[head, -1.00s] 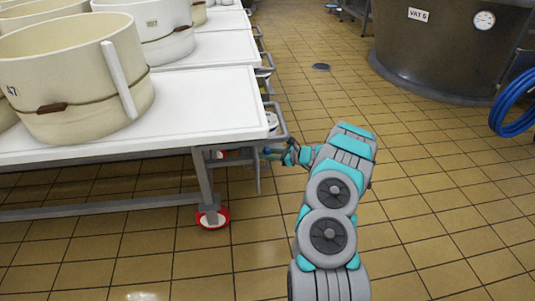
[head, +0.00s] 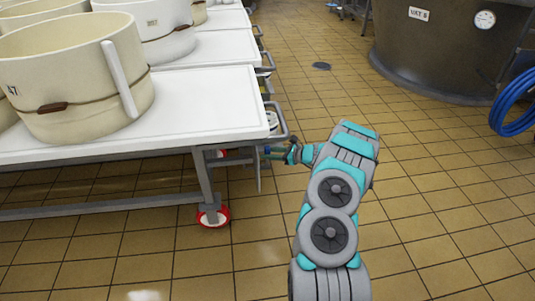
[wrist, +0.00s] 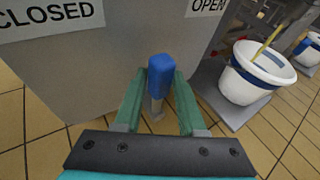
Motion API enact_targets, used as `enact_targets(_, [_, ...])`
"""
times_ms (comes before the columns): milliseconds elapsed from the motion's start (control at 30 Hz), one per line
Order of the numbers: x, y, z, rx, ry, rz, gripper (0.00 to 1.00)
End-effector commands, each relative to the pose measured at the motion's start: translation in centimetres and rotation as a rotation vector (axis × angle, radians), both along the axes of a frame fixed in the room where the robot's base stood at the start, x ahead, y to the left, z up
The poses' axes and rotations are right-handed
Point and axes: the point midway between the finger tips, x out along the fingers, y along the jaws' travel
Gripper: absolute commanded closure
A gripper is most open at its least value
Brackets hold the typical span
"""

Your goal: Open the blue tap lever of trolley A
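The blue tap lever (wrist: 161,74) stands in the middle of the wrist view, on a pale metal stem. My gripper (wrist: 161,82) has its two green fingers on either side of the lever, open with the lever between the tips. I cannot tell whether either finger touches it. Behind is a grey panel with a CLOSED label (wrist: 55,14) on the left and an OPEN label (wrist: 207,5) on the right. In the head view my gripper (head: 273,152) is at the right end of the nearest white trolley (head: 215,95), below its top; the lever is not clear there.
A white bucket (wrist: 250,82) stands right of the lever in the wrist view. Cream tubs (head: 85,90) stand on the trolley. A metal handle (head: 281,122) juts from its end above my gripper. A large vat (head: 440,60) and blue hose (head: 512,105) are right. Tiled floor between is clear.

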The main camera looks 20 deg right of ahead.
Motion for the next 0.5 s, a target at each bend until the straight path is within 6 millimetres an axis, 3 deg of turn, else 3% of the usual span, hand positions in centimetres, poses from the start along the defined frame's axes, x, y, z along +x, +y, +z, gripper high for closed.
enact_targets(300, [-3.7, -3.1, 1.6, 0.001, -0.001, -0.002, 0.61])
enact_targets(500, [-4.9, -4.0, 2.1, 0.0, -0.001, -0.002, 0.61])
